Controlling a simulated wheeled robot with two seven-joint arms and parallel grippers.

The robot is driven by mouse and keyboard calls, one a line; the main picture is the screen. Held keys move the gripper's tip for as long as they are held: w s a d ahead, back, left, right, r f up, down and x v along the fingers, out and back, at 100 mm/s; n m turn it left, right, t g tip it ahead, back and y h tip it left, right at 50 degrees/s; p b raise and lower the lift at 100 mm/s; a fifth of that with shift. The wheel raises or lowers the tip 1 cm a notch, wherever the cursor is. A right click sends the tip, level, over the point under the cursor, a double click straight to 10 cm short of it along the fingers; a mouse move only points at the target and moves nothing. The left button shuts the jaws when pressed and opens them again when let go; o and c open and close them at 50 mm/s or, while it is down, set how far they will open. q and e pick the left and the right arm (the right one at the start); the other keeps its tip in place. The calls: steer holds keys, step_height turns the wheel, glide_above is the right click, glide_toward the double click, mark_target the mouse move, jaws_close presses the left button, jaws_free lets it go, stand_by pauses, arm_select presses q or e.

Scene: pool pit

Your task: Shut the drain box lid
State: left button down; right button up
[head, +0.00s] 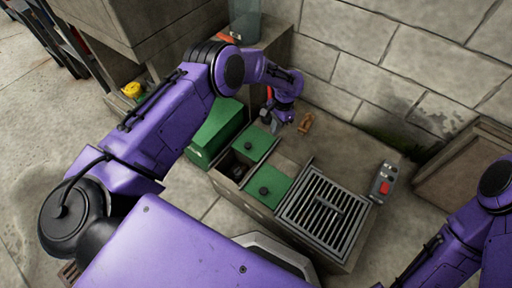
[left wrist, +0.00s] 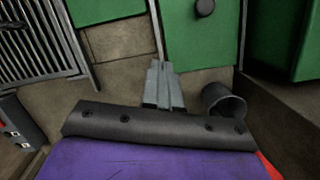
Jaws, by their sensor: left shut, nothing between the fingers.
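The drain box (head: 287,165) stands low by the wall, with two green panels with black knobs in lanes split by a thin rail. The left lane's green lid (head: 262,141) sits at the back, and a dark opening (head: 235,166) shows in front of it. The other lane's green lid (head: 268,186) sits at the front, with bare tan surface behind it. My left gripper (head: 275,122) is shut and empty near the back end of the left-lane lid. In the left wrist view its fingertips (left wrist: 160,66) point at the rail end beside that lid (left wrist: 198,38). Contact is unclear.
A slotted metal grate (head: 325,212) lies to the right. A grey control box with a red button (head: 384,184) stands beyond it. A green box (head: 218,132) is left of the drain box. A block wall (head: 355,80) closes the back.

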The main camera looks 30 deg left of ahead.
arm_select(q)
steer(key=w+a+r+m+y+b, duration=0.1)
steer(key=w+a+r, duration=0.1)
steer(key=w, duration=0.1)
steer(key=b, duration=0.3)
glide_above(256, 145)
steer(key=w+d, duration=0.2)
steer(key=w, duration=0.1)
step_height(256, 145, down, 10)
steer(key=shift+r, duration=0.2)
steer(key=s+a, duration=0.1)
steer(key=s, duration=0.1)
steer(key=shift+s+a+p, duration=0.3)
steer(key=shift+s+a, duration=0.05)
steer(key=shift+a, duration=0.05)
steer(key=shift+s+a, duration=0.15)
steer(key=shift+s, duration=0.05)
arm_select(e)
step_height(256, 145, down, 5)
steer(key=shift+s+a+f, duration=0.1)
steer(key=shift+f, duration=0.05)
